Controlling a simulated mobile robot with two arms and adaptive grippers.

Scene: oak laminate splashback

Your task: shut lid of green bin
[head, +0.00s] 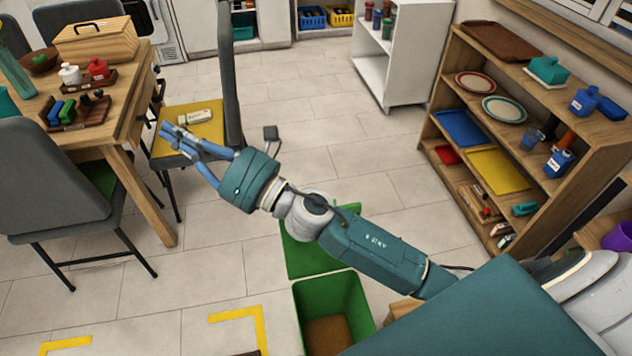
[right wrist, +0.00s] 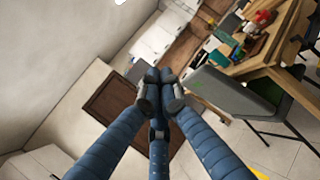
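The green bin (head: 346,292) stands on the floor at the bottom middle of the head view, open at the top with a brown bottom or contents inside. Its green lid (head: 303,258) is swung open on the far side of the bin. My right forearm passes over the lid and hides part of it. My right gripper (head: 170,133) is out beyond the bin to the upper left, in the air near the yellow-seated chair. In the right wrist view its blue fingers (right wrist: 158,88) meet at the tips with nothing held. My left gripper is not in view.
A wooden table (head: 122,80) with chairs (head: 58,185) stands at the left. A wooden shelf (head: 570,95) with plates and trays is at the right. Yellow tape corners (head: 240,314) mark the floor left of the bin. The tiled floor in the middle is clear.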

